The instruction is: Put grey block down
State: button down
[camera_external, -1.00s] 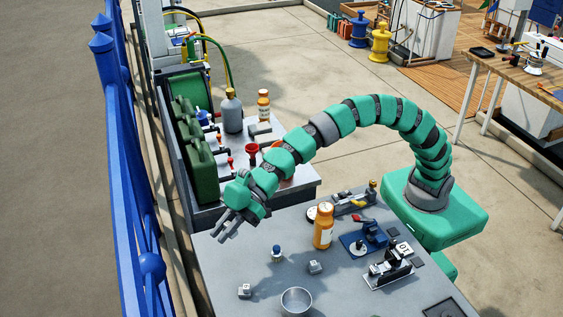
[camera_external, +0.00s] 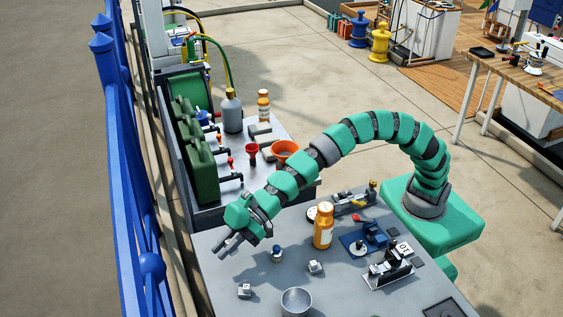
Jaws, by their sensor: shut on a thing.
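My gripper (camera_external: 227,247) is at the left edge of the grey bench (camera_external: 222,275), fingers pointing down and left. It is shut on the grey block, which is hard to make out between the grey fingers. The gap to the bench top cannot be judged clearly. Two small light-grey blocks lie on the bench, one nearer the front left (camera_external: 244,290) and one near the middle (camera_external: 315,267).
A blue-and-white small item (camera_external: 277,253) stands just right of my gripper. A metal cup (camera_external: 296,302), an orange bottle (camera_external: 323,226) and a blue fixture (camera_external: 373,234) are also on the bench. A blue railing (camera_external: 140,200) runs along the left.

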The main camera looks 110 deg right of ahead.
notch_tip(320, 180, down, 3)
jog(key=shift+f+b, duration=0.2)
jog(key=shift+b, duration=0.3)
jog(key=shift+f+b, duration=0.35)
jog(key=shift+b, duration=0.2)
